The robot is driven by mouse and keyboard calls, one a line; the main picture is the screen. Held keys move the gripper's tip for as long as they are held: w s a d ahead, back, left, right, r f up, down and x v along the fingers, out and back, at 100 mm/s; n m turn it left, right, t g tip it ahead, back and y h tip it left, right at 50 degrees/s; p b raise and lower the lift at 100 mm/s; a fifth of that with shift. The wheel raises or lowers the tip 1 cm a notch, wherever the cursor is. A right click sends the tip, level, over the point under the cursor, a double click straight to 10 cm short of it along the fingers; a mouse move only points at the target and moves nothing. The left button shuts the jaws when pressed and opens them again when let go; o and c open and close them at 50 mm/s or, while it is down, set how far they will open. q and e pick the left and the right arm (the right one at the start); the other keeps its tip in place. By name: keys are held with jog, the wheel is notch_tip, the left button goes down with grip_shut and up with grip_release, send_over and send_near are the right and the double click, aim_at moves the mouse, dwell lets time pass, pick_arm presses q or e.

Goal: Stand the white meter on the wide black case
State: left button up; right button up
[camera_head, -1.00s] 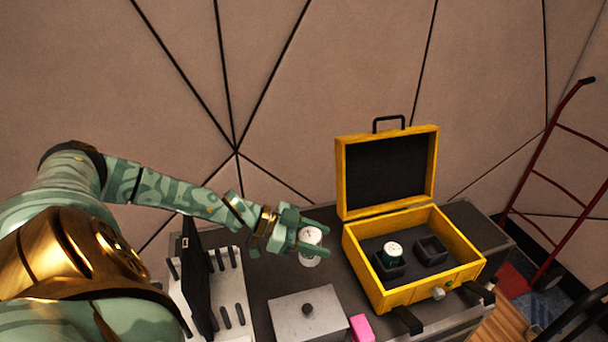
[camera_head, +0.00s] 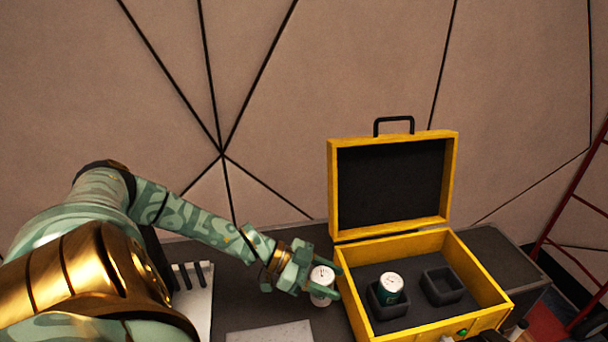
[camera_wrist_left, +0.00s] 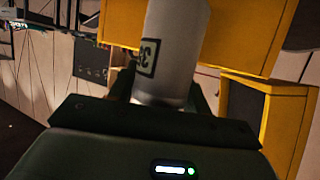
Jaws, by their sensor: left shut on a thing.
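The white meter (camera_head: 321,286) is a small white cylinder with a round dial on top. My left gripper (camera_head: 324,279) is shut on it, with its fingers around the sides. In the left wrist view the meter (camera_wrist_left: 172,50) fills the upper middle and shows a dark square mark on its side. The wide black case (camera_head: 240,308) is the long dark surface under the arm. The meter is upright over it, just left of the yellow case; I cannot tell whether its base touches.
The open yellow case (camera_head: 347,304) stands to the right, lid up. It holds two dark square holders, one with a green-and-white can-like thing (camera_head: 391,287). A white slotted rack (camera_head: 197,300) is at left and a grey plate (camera_head: 270,333) in front.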

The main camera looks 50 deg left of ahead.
aim_at(327, 300)
pick_arm(q)
notch_tip(327, 300, down, 8)
jog(key=b, duration=0.2)
jog(key=shift+r+b, duration=0.15)
jog(key=shift+b, duration=0.15)
jog(key=o, duration=1.1)
